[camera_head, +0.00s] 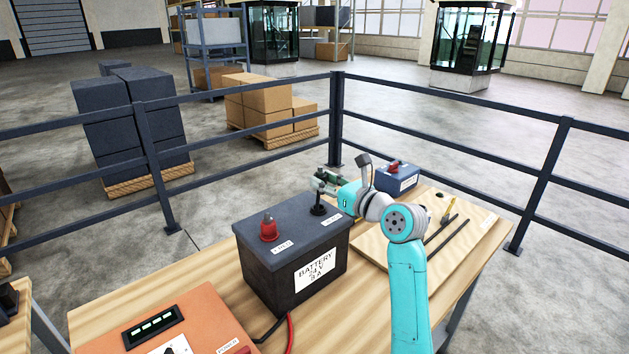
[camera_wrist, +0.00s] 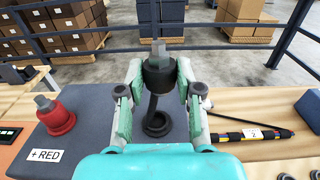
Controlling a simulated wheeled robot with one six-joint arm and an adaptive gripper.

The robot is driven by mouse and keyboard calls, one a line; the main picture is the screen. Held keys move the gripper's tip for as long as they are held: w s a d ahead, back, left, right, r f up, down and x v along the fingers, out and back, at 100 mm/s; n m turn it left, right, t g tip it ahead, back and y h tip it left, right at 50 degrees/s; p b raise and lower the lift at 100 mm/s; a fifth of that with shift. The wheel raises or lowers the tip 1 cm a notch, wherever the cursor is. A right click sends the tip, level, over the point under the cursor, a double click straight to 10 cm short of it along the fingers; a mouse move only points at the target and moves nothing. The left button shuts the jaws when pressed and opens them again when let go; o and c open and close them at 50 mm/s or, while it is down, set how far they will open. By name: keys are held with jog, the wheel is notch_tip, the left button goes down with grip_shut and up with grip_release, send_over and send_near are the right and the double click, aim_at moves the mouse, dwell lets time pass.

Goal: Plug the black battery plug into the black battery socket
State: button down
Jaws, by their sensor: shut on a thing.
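The black battery plug (camera_wrist: 159,76) is a dark cylinder with a grey top, held upright between the fingers of my gripper (camera_wrist: 160,90). In the head view my gripper (camera_head: 321,181) is shut over the far right part of the battery (camera_head: 292,268). The black battery socket (camera_wrist: 157,124) is a dark ring on the battery top, below the plug in the wrist view; it also shows in the head view (camera_head: 319,210). A dark stem or cable runs between plug and ring; I cannot tell whether they touch.
A red plug (camera_head: 268,230) stands on the battery's left side by a +RED label. An orange unit (camera_head: 205,320) lies front left. A blue box (camera_head: 396,180) and a board (camera_head: 380,244) with rods are at right. Railings stand behind the table.

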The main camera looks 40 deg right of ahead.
aim_at(324, 214)
jog(key=shift+s+a+r, duration=0.15)
jog(key=shift+a+r, duration=0.05)
jog(key=shift+a, duration=0.25)
jog(key=shift+f, duration=2.4)
jog(key=shift+f, duration=0.95)
jog(key=c, duration=0.7)
grip_release()
jog(key=shift+s, duration=0.15)
jog(key=s, duration=1.1)
jog(key=shift+s+d, duration=0.35)
jog(key=shift+s, duration=0.05)
